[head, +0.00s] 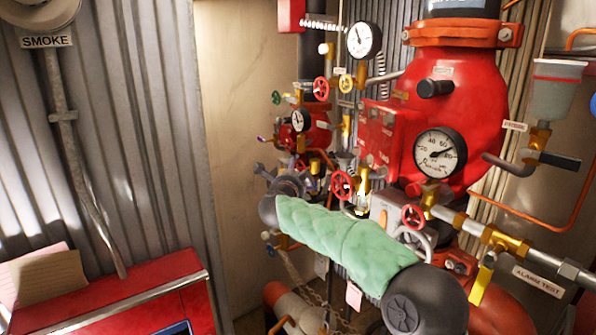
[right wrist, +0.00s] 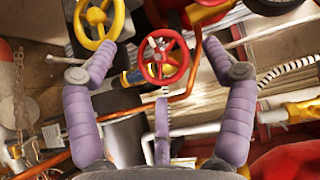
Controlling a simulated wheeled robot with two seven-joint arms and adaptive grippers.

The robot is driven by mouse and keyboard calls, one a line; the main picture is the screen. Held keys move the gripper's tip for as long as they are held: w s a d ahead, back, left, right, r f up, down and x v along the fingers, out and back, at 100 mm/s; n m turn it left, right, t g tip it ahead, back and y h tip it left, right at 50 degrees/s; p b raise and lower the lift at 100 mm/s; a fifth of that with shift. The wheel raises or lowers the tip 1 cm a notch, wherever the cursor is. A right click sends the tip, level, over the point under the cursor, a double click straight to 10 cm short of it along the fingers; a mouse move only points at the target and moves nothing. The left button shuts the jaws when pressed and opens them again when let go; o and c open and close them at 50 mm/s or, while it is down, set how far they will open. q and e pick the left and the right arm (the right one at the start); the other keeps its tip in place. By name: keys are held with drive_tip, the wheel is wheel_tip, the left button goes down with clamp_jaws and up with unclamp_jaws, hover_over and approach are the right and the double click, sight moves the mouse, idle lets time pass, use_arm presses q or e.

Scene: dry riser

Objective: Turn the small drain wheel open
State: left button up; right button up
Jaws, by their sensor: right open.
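Several small handwheels show on the riser pipework, and I cannot read which one is marked as the drain. In the head view a red wheel (head: 342,184) is beside my right gripper (head: 287,165), another red wheel (head: 413,216) is lower right, and a third (head: 321,88) is higher up. In the right wrist view a red wheel (right wrist: 163,58) with a brass stem lies between the two purple fingers of my right gripper (right wrist: 170,57), with space on both sides. The fingers are open and hold nothing. My left gripper is not in view.
A yellow wheel (right wrist: 98,20) is close to the left fingertip in the right wrist view. A large red valve body (head: 455,110) with a pressure gauge (head: 440,152) stands at right. Copper pipes crowd the area. A red cabinet (head: 130,300) is at lower left.

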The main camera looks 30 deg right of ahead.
sight(300, 170)
drive_tip(key=shift+x, duration=1.85)
drive_tip(key=shift+c, duration=0.3)
drive_tip(key=shift+s, duration=0.1)
drive_tip(key=c, duration=1.2)
